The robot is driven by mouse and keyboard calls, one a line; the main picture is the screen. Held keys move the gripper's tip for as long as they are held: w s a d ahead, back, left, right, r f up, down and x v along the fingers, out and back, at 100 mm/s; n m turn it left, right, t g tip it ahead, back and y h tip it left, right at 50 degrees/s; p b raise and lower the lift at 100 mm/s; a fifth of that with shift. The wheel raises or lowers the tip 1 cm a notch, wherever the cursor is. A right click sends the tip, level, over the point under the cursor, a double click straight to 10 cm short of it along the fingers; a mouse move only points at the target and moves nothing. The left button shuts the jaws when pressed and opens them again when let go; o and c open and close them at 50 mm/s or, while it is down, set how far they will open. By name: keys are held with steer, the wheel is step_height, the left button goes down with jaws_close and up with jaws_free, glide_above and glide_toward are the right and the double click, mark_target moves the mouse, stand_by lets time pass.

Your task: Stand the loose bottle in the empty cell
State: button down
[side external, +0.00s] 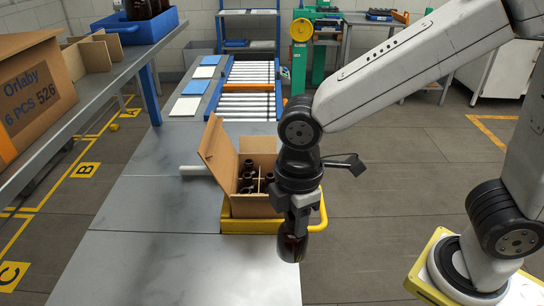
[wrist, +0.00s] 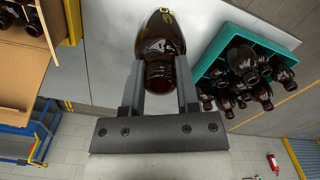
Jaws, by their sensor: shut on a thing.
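My gripper (side external: 296,212) is shut on a dark amber bottle (side external: 292,243), which hangs below the fingers at the front of the metal table. In the wrist view, the two fingers of my gripper (wrist: 160,75) close around the neck of the bottle (wrist: 160,35). An open cardboard box (side external: 257,207) stands behind and to the left of my gripper. It has dividers and several dark bottles (side external: 246,180) inside. The box also shows at the left of the wrist view (wrist: 22,75). My arm hides part of its right side, and I cannot tell which cell is empty.
The box sits in a yellow tray (side external: 240,226); its flap stands up at the left. A teal crate (wrist: 210,62) of several bottles shows in the wrist view. A roller conveyor (side external: 248,90) lies behind; a shelf (side external: 100,62) at left holds a blue bin (side external: 130,32). The table front is clear.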

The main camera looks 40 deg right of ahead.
step_height(320, 180, up, 4)
steer(key=shift+r, duration=0.1)
steer(key=shift+w+r, duration=0.15)
steer(key=shift+w, duration=0.1)
steer(key=w+d+r, duration=0.1)
steer(key=w+d, duration=0.2)
steer(key=w, duration=0.6)
glide_above(271, 154)
steer(key=s+a, duration=0.2)
step_height(271, 154, down, 5)
steer(key=shift+a+f, duration=0.1)
steer(key=shift+f, duration=0.5)
steer(key=shift+f, duration=0.2)
steer(key=shift+f, duration=5.7)
